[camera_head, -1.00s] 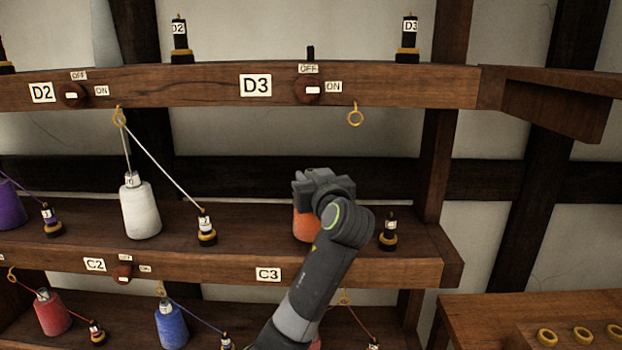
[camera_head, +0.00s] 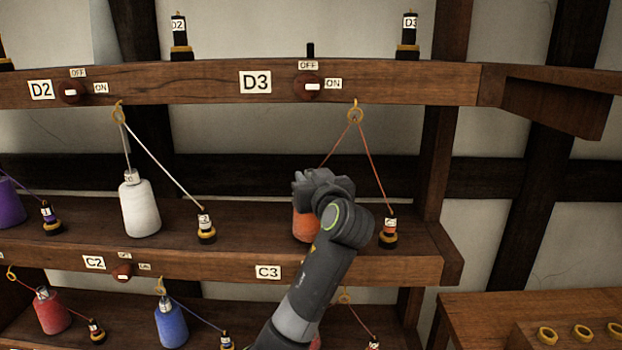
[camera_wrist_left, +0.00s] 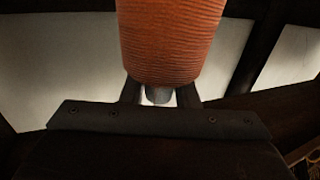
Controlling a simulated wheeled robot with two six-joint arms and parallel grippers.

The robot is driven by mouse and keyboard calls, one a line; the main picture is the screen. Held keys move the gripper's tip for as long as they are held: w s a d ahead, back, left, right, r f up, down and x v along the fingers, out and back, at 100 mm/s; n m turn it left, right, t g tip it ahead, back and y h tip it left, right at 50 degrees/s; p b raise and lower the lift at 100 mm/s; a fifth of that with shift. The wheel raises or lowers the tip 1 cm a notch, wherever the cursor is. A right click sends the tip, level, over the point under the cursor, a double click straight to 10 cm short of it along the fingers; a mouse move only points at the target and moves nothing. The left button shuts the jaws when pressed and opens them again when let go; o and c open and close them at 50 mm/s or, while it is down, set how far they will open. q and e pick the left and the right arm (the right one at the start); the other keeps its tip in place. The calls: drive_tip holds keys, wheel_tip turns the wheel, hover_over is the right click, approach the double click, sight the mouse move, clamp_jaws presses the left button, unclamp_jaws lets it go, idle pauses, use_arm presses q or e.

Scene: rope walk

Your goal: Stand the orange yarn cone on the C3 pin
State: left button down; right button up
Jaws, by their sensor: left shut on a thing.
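The orange yarn cone (camera_head: 304,226) stands at the C3 place on the middle shelf, above the C3 label (camera_head: 268,272). It fills the top of the left wrist view (camera_wrist_left: 170,40). My left gripper (camera_head: 318,185) is shut on the cone, and my arm hides much of it. The C3 pin is hidden, so I cannot tell how the cone sits on it. An orange thread runs from behind my gripper up through the yellow ring (camera_head: 355,115) and down to the black and yellow bobbin (camera_head: 389,234). My right gripper does not show.
A white cone (camera_head: 140,208) with its bobbin (camera_head: 206,229) stands to the left at C2. The D3 switch (camera_head: 308,88) is on the beam above. Red (camera_head: 52,312) and blue (camera_head: 170,325) cones stand on the lower shelf. A side table with yellow rings (camera_head: 582,332) is at the lower right.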

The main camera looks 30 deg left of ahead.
use_arm(q)
drive_tip(key=shift+f, duration=0.2)
drive_tip(key=c, duration=1.4)
unclamp_jaws()
drive_tip(key=shift+d, duration=0.1)
drive_tip(key=b+v, duration=0.2)
drive_tip(key=v, duration=0.9)
drive_tip(key=shift+r, duration=0.1)
